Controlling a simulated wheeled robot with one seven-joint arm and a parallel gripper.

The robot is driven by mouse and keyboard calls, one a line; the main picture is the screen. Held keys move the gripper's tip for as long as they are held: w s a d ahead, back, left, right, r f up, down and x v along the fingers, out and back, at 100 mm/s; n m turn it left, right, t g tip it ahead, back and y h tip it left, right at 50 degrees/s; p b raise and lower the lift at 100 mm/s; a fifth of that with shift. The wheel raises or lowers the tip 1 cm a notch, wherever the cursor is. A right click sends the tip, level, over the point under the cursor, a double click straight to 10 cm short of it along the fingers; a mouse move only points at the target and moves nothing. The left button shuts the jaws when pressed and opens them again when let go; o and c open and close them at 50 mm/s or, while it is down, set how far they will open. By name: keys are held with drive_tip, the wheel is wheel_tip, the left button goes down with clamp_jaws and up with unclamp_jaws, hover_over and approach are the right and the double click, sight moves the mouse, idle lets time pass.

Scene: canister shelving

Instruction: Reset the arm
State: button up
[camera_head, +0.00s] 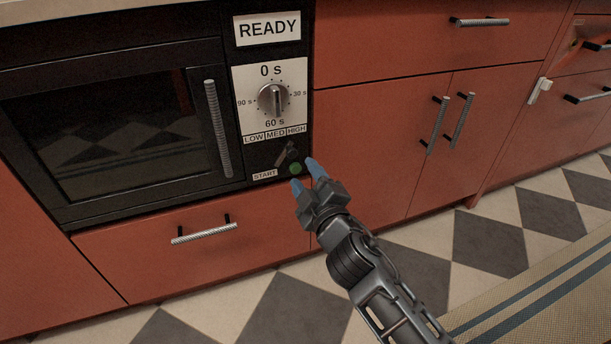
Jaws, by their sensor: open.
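My gripper (305,176) is at the end of my dark arm, which reaches up from the lower right. Its two blue fingertips are apart, with nothing visible between them. They are in front of the lower right corner of a black microwave (105,206), close to the green start button (295,168). I cannot tell whether a fingertip touches the panel.
The microwave has a closed door with a vertical handle (217,128), a timer dial (273,99) and a "READY" sign (268,28). Red cabinets (375,130) with bar handles surround it. The checkered floor (490,243) is clear, with a striped rug (545,285) at lower right.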

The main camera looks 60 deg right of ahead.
idle(0.3)
drive_tip(key=s+a+f+y, duration=0.4)
drive_tip(key=s+a+y, duration=0.2)
drive_tip(key=s+a, duration=0.75)
drive_tip(key=s+a+r+m+y, duration=0.2)
drive_tip(key=s+a+r, duration=0.15)
drive_tip(key=s, duration=0.45)
drive_tip(key=s+a+r+m+y, duration=0.2)
drive_tip(key=s+a+r, duration=0.15)
drive_tip(key=s, duration=0.45)
wheel_tip(320, 180, up, 29)
drive_tip(key=p, duration=3)
drive_tip(key=shift+r, duration=0.2)
drive_tip(key=shift+a, duration=0.1)
